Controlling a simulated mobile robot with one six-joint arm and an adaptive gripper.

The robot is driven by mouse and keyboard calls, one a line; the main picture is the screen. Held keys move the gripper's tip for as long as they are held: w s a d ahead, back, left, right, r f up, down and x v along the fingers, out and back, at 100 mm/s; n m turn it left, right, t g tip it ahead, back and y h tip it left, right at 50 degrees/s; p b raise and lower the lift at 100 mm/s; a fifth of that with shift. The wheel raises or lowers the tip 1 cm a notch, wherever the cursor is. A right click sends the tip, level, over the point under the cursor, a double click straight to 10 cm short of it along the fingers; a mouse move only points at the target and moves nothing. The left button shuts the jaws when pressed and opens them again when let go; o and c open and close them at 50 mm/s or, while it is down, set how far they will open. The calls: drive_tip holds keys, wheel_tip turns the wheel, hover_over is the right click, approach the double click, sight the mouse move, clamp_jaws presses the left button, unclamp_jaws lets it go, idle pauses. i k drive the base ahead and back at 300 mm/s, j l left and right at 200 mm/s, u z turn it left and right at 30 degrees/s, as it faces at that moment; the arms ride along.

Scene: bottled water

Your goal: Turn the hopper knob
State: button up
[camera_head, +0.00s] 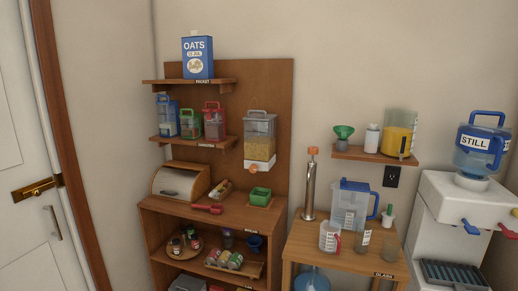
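The hopper (260,138) is a clear container of tan grain on the wooden back panel, with a white lower part. Its orange knob (253,167) is at the front of the white base; the small size hides which way it is turned. A green square cup (260,196) sits below the hopper on the wooden cabinet top. My gripper is not in view.
A bread box (181,182) and a red scoop (208,209) are on the cabinet left of the green cup. A tall metal cylinder with an orange top (309,189) and a blue-lidded pitcher (350,204) stand on the right table. Shelves hold an oats box (197,58) and jars.

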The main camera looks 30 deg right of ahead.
sight(254, 169)
drive_tip(key=i+l+z, duration=0.15)
drive_tip(key=i+l, duration=0.2)
drive_tip(key=i+l+z, duration=0.2)
drive_tip(key=i, duration=0.3)
drive_tip(key=i+l+z, duration=0.15)
drive_tip(key=i+l, duration=0.2)
drive_tip(key=i, duration=0.1)
